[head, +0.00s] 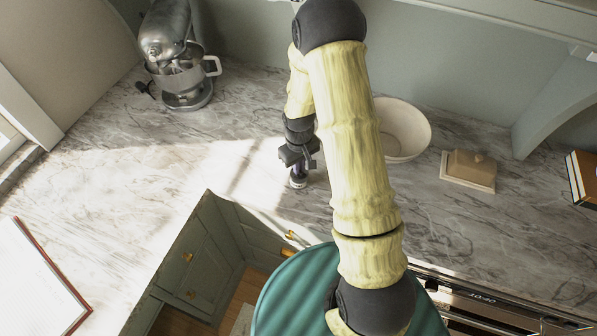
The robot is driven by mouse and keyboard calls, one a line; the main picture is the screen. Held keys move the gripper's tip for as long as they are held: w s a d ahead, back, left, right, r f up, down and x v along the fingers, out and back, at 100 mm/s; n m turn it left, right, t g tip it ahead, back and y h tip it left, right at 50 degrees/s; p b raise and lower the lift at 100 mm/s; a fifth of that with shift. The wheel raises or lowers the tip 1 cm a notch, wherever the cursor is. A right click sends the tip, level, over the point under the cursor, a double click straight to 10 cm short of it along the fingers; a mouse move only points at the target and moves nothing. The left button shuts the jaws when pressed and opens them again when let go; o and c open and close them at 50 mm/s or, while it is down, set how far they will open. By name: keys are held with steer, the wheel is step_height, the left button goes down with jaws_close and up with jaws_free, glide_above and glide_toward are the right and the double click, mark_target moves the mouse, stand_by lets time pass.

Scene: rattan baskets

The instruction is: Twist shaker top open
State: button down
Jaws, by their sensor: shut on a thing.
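The shaker (298,180) stands upright on the marble counter, left of the middle of the head view. Only its lower part shows as a small, shiny, narrow body. My gripper (299,160) points down over it and is shut on its upper part. The fingers hide the shaker top, so I cannot tell how far it is turned.
A white bowl (406,128) stands right of my arm, partly behind it. A covered butter dish (468,170) sits farther right, with books (583,178) at the edge. A stand mixer (180,60) is at the back left. The counter (130,170) left of my gripper is clear.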

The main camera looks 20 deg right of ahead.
steer(key=shift+n, duration=0.3)
steer(key=n, duration=0.4)
steer(key=shift+p, duration=0.35)
steer(key=shift+n, duration=0.8)
steer(key=shift+n+p, duration=0.4)
steer(key=shift+n, duration=0.8)
steer(key=c, duration=1.9)
jaws_free()
steer(key=shift+a, duration=0.1)
steer(key=o, duration=0.7)
steer(key=shift+o, duration=0.2)
